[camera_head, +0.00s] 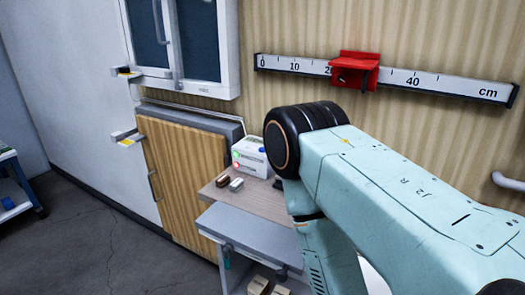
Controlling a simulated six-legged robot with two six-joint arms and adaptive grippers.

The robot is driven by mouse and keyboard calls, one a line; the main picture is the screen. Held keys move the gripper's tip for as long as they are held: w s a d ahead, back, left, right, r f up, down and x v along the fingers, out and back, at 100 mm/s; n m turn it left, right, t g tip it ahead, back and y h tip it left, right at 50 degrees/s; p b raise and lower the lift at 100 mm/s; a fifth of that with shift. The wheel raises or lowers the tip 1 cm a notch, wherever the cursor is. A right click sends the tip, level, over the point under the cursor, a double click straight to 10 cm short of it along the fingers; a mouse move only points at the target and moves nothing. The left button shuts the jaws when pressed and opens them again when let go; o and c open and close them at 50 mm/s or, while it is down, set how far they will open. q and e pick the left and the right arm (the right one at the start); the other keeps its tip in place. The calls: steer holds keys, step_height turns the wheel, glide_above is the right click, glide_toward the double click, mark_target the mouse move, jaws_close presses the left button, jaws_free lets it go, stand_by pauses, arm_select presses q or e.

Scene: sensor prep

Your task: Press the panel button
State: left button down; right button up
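A white box-shaped panel (252,156) stands at the back of a small wooden table beside the wall. My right arm comes in from the right and fills much of the lower right, close to the camera. It passes in front of the table's right side and hides that part. Neither of my grippers can be seen.
Two small blocks, one brown (222,181) and one light (236,184), lie on the table (258,198) before the panel. A ruler rail (300,65) with a red slider (355,70) hangs above.

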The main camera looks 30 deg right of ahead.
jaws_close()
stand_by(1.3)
